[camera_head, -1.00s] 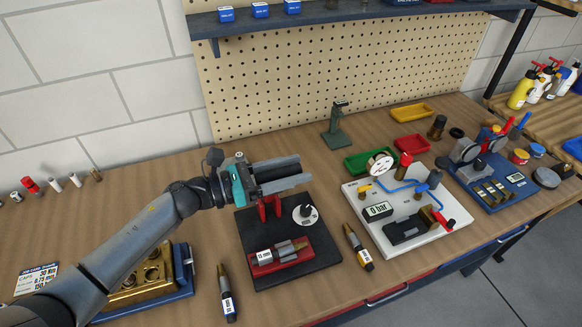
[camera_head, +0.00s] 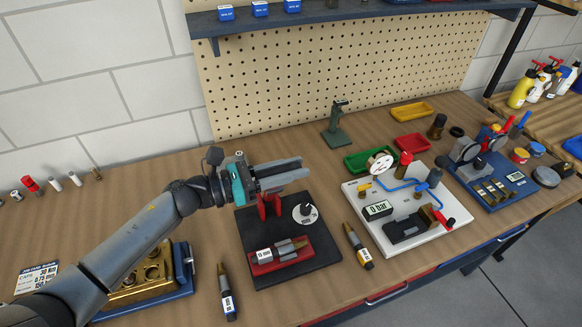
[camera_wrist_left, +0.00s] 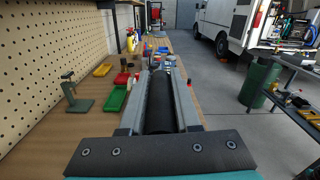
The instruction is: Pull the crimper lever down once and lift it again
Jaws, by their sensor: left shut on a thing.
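The crimper has a black base plate (camera_head: 252,262) on the bench with a red upright post (camera_head: 269,206) at its back. A red cradle (camera_head: 262,268) on the plate holds a metal piece with a white "15 mm" label (camera_head: 264,255). A round white dial with a black knob (camera_head: 305,213) sits behind it. My left gripper (camera_head: 303,169) is above the post, pointing right. It is shut on the black lever grip (camera_wrist_left: 160,103), which lies lengthwise between the fingers in the left wrist view. The head view mostly hides the lever. My right gripper is not in view.
A brass block on a blue tray (camera_head: 185,270) stands left of the crimper. Labelled tubes lie on the left (camera_head: 227,303) and right (camera_head: 358,247). A white gauge board (camera_head: 395,258) is further right. A green stand (camera_head: 337,125) is behind, before the pegboard (camera_head: 330,75).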

